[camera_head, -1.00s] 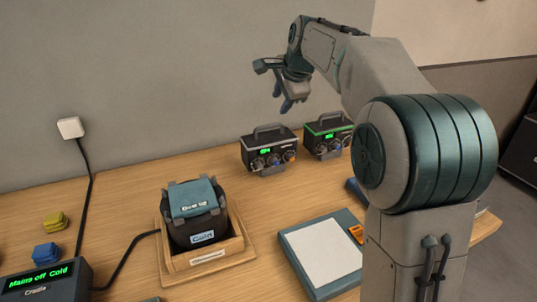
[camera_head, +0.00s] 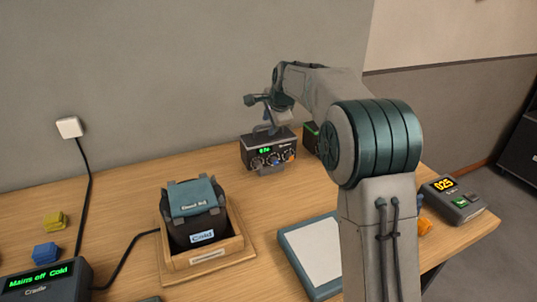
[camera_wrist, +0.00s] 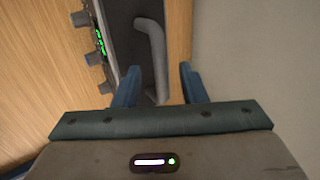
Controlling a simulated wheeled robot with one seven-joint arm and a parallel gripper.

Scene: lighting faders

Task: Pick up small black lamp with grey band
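The lamp's knobbed front is at the left there. I cannot tell how far the fingers reach down past the handle.
A second black box with a green band (camera_head: 310,138) stands close on the right, mostly hidden by my arm. A dark bag-like unit (camera_head: 196,229) sits in a wooden cradle (camera_head: 240,262). A white-topped panel (camera_head: 312,250) lies in front. A yellow-display device (camera_head: 452,197) is at right.

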